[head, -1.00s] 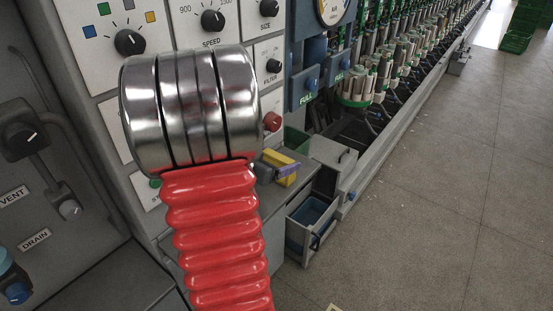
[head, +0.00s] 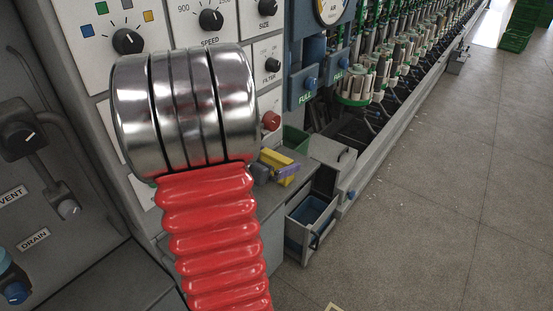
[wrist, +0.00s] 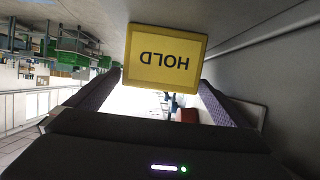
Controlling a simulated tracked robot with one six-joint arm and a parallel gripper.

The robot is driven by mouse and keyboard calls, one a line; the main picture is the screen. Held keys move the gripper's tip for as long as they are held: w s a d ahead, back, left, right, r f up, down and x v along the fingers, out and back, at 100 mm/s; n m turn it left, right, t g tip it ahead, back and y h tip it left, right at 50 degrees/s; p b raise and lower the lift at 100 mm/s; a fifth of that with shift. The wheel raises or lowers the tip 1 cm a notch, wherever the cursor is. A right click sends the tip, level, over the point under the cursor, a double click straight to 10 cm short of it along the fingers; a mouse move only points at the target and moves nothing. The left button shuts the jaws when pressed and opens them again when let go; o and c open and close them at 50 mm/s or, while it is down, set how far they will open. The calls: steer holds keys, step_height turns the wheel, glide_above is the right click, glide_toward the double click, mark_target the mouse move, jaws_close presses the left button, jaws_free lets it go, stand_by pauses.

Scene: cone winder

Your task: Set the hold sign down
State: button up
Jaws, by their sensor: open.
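The yellow hold sign (wrist: 165,55) is at the top centre of the wrist view, its black HOLD lettering upside down. In the head view, the yellow sign (head: 277,158) is small, at the grey ledge beside the machine panel. My gripper (wrist: 160,88) is open, with its two purple-padded fingers apart and the sign at their tips. I cannot tell whether the fingers touch it. In the head view, part of my gripper (head: 283,169) shows as purple against the yellow; the red ribbed sleeve and metal rings of my arm hide the rest.
Below the ledge (head: 268,205), a grey drawer (head: 298,240) stands open with a blue inside. A green bin (head: 296,139) is behind the sign. A red knob (head: 271,121) is on the panel above.

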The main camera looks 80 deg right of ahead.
steer(key=v, duration=1.1)
steer(key=shift+r, duration=0.15)
stand_by(0.8)
